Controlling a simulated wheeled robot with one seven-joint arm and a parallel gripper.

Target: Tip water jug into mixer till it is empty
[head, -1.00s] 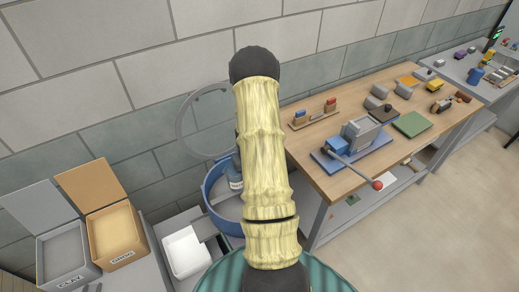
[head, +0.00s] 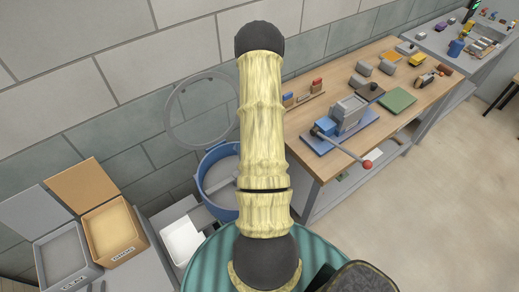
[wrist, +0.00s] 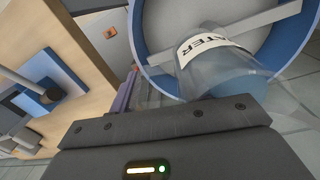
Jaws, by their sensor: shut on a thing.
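The mixer is a blue round drum (head: 219,187) on the floor side of the bench, partly hidden behind my arm. Its round lid (head: 203,112) stands raised behind it. In the wrist view the mixer's blue rim (wrist: 137,45) and pale inside with a grey bar show beyond the jug. The water jug (wrist: 220,78) is clear, with a white label reading part of "WATER" and a bluish tint inside. My gripper (wrist: 170,110) is shut on it, at the mixer's near side in the picture. The fingertips and the jug's mouth are not clearly seen. The head view hides gripper and jug.
A wooden bench (head: 310,150) with a lever press (head: 345,120) and several small blocks stands to the right. A white tub (head: 182,241) is left of the mixer. Two open-lidded bins, grey (head: 62,255) and tan (head: 115,230), stand further left.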

